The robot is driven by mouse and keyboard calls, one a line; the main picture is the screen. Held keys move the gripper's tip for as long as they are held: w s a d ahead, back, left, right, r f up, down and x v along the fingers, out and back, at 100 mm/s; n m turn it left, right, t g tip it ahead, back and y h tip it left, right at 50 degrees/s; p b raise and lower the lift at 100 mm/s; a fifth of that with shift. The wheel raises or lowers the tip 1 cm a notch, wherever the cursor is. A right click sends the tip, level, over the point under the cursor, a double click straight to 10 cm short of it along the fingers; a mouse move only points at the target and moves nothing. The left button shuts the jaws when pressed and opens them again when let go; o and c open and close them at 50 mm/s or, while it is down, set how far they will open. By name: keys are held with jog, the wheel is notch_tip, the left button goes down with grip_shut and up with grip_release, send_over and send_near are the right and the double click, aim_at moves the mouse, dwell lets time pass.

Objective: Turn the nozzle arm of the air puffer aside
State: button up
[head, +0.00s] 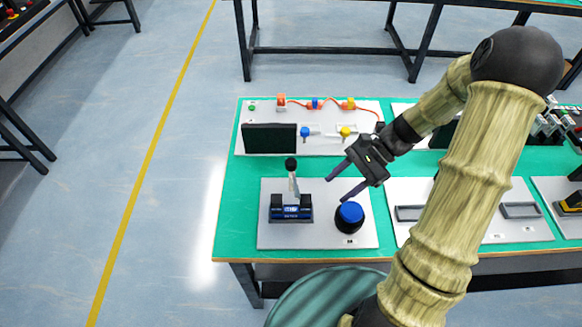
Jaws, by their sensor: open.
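My gripper (335,190) is open and empty, its two dark fingers pointing left and down over the front grey plate. It is above and behind the blue-topped black knob and right of the lever device. I cannot tell for sure which part is the air puffer. On the back white panel (372,112), a blue-topped fitting (305,132) and a yellow-topped fitting (345,132) stand beside the black belt or board (269,139). Behind them, orange and blue fittings (316,103) are joined by a red tube. A nozzle arm is too small to make out.
The lever device (291,207), with a black ball on top, and the blue-topped knob (349,216) stand on the front grey plate (300,242). More plates with handles (519,210) lie right on the green table (226,222). My arm hides part of the table.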

aim_at(291, 162)
jog(key=w+d+m+t+y+b, duration=0.2)
jog(key=w+d+m+t+y, duration=0.1)
jog(key=w+d+m+y, duration=0.2)
jog(key=w+m+y, duration=0.1)
jog(key=w+y, duration=0.1)
jog(key=y, duration=0.1)
jog(key=shift+w+f+t+y, duration=0.15)
jog(key=shift+f+t+y, duration=0.05)
jog(key=shift+t+y, duration=0.1)
jog(key=a+p, duration=0.1)
jog(key=a, duration=1.6)
jog(key=shift+a, duration=0.2)
jog(key=shift+c, duration=0.4)
grip_shut()
